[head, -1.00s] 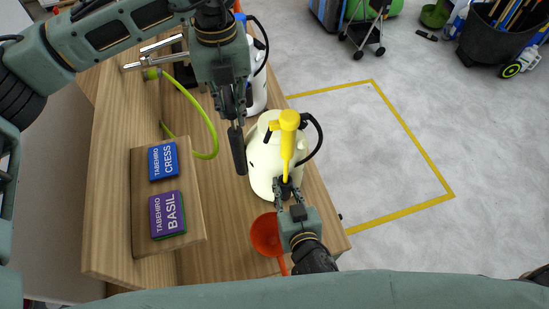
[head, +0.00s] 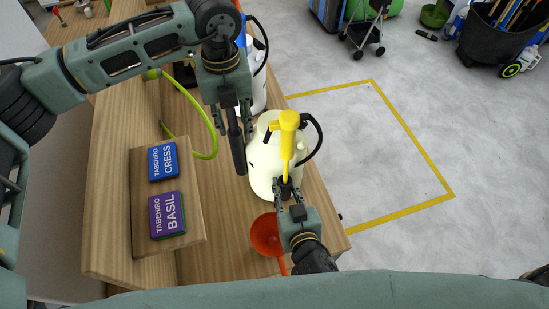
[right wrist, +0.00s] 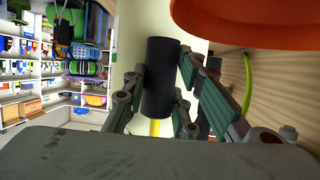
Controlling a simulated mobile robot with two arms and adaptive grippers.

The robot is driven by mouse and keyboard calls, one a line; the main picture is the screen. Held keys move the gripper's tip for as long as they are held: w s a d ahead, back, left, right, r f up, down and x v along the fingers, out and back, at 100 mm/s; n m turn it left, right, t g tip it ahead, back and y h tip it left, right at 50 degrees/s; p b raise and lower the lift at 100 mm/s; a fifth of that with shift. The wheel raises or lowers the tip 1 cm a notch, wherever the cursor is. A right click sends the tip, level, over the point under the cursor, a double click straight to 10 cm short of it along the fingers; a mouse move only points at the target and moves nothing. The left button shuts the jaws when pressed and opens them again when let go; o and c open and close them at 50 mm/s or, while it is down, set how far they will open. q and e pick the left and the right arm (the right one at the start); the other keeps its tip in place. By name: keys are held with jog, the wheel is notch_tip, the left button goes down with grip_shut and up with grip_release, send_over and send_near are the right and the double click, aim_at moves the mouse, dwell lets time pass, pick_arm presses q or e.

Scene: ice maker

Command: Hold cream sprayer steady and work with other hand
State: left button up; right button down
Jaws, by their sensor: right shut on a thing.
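The cream sprayer (head: 262,170) has a pale rounded tank, a yellow top part (head: 288,122) and a black hose (head: 319,135). It stands upright near the right edge of the wooden table. My right gripper (head: 288,196) is shut on a black cylindrical part at the sprayer's near side. The right wrist view shows this black part (right wrist: 161,75) between the fingers. My left gripper (head: 234,112) is to the left of the sprayer and points down. A dark rod (head: 237,150) extends below its fingers, beside the tank; whether the fingers grip it is unclear.
An orange-red scoop (head: 265,235) lies in front of the tank, close to my right gripper. A wooden block (head: 143,218) with blue CRESS (head: 163,161) and purple BASIL (head: 167,215) packets is at left. A green hose (head: 214,142) and a white bottle (head: 258,88) are further back.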

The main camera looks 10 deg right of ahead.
pick_arm(q)
jog(key=shift+o, duration=0.2)
pick_arm(e)
jog(key=shift+f, duration=0.1)
pick_arm(q)
jog(key=shift+r, duration=3.45)
notch_tip(320, 180, up, 7)
notch_tip(320, 180, up, 7)
pick_arm(e)
jog(key=c, duration=1.3)
grip_release()
jog(key=shift+c, duration=0.2)
